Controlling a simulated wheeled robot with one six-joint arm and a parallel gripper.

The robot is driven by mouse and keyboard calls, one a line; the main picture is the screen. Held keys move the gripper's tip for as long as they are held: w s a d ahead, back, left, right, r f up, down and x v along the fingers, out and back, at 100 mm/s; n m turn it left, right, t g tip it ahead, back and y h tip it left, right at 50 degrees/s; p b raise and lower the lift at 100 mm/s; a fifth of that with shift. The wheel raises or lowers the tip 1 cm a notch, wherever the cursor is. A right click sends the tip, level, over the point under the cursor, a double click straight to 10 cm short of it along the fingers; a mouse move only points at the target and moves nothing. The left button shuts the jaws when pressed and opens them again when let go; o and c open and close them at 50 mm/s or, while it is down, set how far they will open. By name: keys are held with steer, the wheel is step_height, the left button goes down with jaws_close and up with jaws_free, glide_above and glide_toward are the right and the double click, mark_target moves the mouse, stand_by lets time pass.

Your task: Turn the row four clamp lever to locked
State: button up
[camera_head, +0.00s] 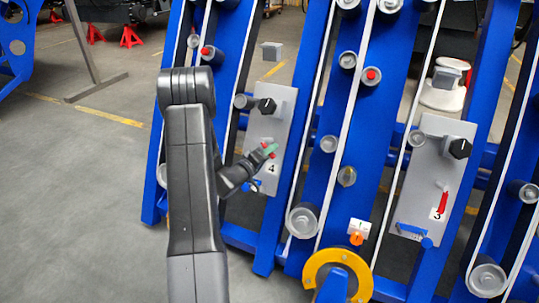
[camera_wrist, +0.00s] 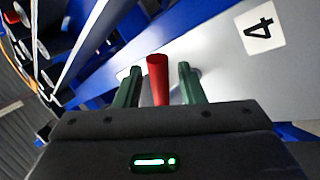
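The row four panel is a grey plate (camera_head: 284,112) with a "4" label (camera_head: 271,169), which also shows in the wrist view (camera_wrist: 260,28). Its red clamp lever (camera_wrist: 158,78) stands between the two green fingers in the wrist view. My gripper (camera_wrist: 160,68) is open around the lever, with a visible gap on each side. In the head view my gripper (camera_head: 269,150) is at the panel, just above the label; only small bits of red show there. The lever's pivot and its locked or unlocked marking are hidden.
A black knob (camera_head: 266,106) sits above the lever on the same panel. The row three panel (camera_head: 424,165) to the right has its own red lever (camera_head: 442,203) and black knob (camera_head: 459,148). Blue frame beams, rollers and white belts surround the panels. Open floor (camera_head: 70,190) lies left.

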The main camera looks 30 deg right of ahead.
steer(key=shift+d, duration=0.15)
steer(key=shift+c, duration=0.3)
jaws_close()
steer(key=a+m+g+y+p, duration=0.1)
steer(key=m+g+p, duration=0.1)
steer(key=m+p, duration=0.1)
steer(key=w+a+f+m+g+y+p, duration=0.1)
steer(key=m+g+p, duration=0.1)
steer(key=m, duration=0.3)
steer(key=w+a+m+g+p, duration=0.1)
steer(key=m+g+p, duration=0.1)
steer(key=m+p, duration=0.2)
steer(key=shift+w+a+f+m+g+y+p, duration=0.2)
steer(key=shift+w+f+m+g+y+p, duration=0.1)
steer(key=shift+f+y+p, duration=0.1)
